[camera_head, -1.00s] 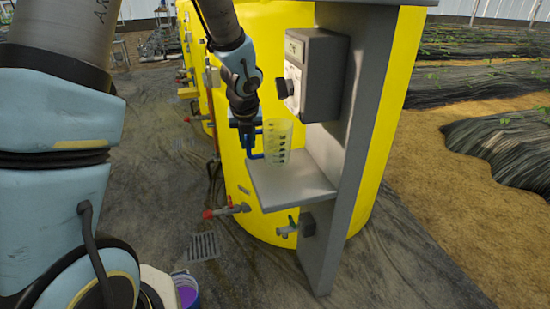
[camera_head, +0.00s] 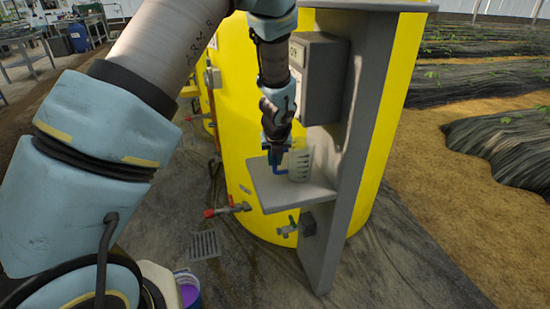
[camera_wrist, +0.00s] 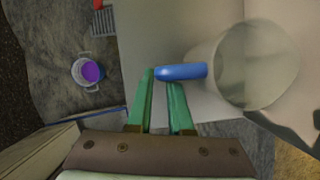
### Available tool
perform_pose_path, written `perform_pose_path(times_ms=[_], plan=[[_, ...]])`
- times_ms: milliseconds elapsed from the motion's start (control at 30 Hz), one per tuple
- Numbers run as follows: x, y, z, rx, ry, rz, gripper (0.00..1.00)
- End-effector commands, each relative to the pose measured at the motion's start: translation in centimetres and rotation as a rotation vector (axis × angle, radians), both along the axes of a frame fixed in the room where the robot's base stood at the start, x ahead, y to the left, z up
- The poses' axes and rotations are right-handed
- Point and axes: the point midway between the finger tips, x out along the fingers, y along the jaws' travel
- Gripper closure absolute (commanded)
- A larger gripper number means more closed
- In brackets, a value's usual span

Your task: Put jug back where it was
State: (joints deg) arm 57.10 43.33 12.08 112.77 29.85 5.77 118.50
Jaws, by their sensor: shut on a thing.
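The jug (camera_head: 301,164) is a translucent measuring cup with dark marks and a blue handle. In the head view it is upright at the grey shelf (camera_head: 262,190), near the post. I cannot tell whether its base touches the shelf. My gripper (camera_head: 276,163) points down on the jug's left and is shut on the handle. In the wrist view the green fingers (camera_wrist: 162,80) are at the blue handle, and the jug (camera_wrist: 252,68) is seen from above, to their right. The fingertips are partly hidden in the head view.
A grey post (camera_head: 338,200) and a grey control box (camera_head: 318,80) stand close by the jug. The yellow tank (camera_head: 235,110) is behind. A red-handled valve (camera_head: 222,211) and another tap (camera_head: 289,227) sit below the shelf. A bucket of purple liquid (camera_head: 188,292) stands on the floor.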

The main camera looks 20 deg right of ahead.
Motion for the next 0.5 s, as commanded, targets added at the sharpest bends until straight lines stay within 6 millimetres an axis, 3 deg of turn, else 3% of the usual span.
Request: perform_pose_path(times_ms=[300, 333, 500], plan=[[0.03, -0.03, -0.28, -0.001, -0.001, 0.0, 1.0], [0.02, -0.02, -0.23, -0.002, -0.001, 0.001, 0.79], [0.02, -0.03, -0.17, -0.001, -0.001, 0.0, 0.6]])
